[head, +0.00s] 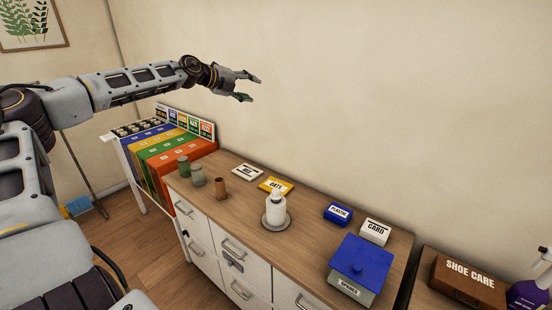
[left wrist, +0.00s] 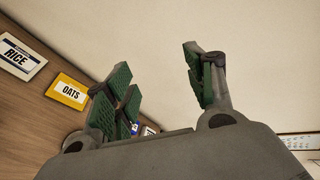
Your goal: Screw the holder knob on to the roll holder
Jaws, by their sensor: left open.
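A white upright item on a round grey base (head: 267,224) stands mid-counter in the head view. It looks like the roll holder with a white roll (head: 278,212) on it, narrowing at the top. I cannot make out a separate holder knob in either view. My left gripper (head: 252,89) is open and empty, high above the counter in front of the wall, well apart from the white item. In the left wrist view its green-padded fingers (left wrist: 158,80) are spread with nothing between them. My right gripper is not in view.
A SHOE CARE box (head: 468,281) is at right.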

